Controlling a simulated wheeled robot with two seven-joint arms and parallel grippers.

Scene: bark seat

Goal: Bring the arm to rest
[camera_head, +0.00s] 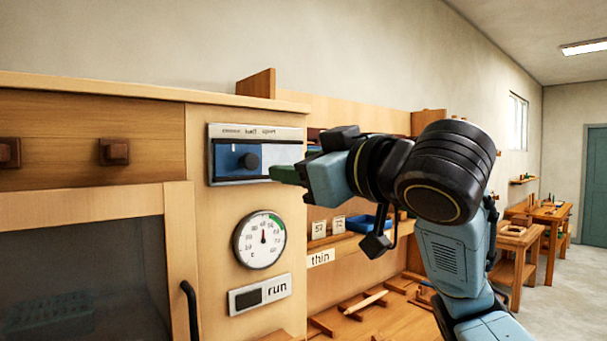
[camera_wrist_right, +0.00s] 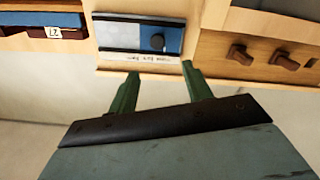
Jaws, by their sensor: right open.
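My right arm reaches in from the lower right of the head view. The knob looks apart from the fingers. My left gripper is not in view.
A cabinet with a dark glass door (camera_head: 85,275) and black handle (camera_head: 190,310) stands at left. A shelf with a blue tray (camera_head: 369,223) lies behind my arm. Open floor (camera_head: 560,290) shows at right.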

